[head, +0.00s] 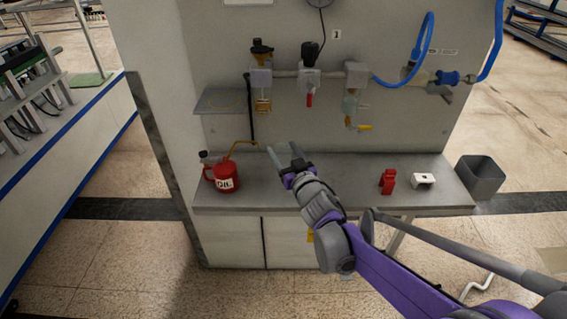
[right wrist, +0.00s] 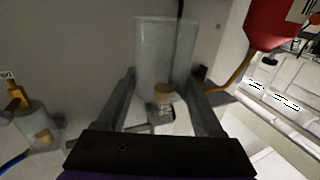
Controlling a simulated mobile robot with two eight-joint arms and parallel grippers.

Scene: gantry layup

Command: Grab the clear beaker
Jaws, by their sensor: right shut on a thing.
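The clear beaker (right wrist: 165,45) is a see-through glass vessel between the two fingers of my right gripper (right wrist: 164,75) in the right wrist view. The fingers are shut on it from either side. In the head view my right gripper (head: 283,150) is over the back of the grey bench, right of the red oil can. The beaker is hard to make out there because it is so clear. I cannot tell whether its base touches the bench. My left gripper is in neither view.
The red oil can (head: 226,178) with a long spout stands close on the left. A red object (head: 387,181) and a white block (head: 423,180) lie to the right on the bench (head: 350,200). Pipe fittings (head: 310,79) hang above. A grey bin (head: 481,178) stands right of the bench.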

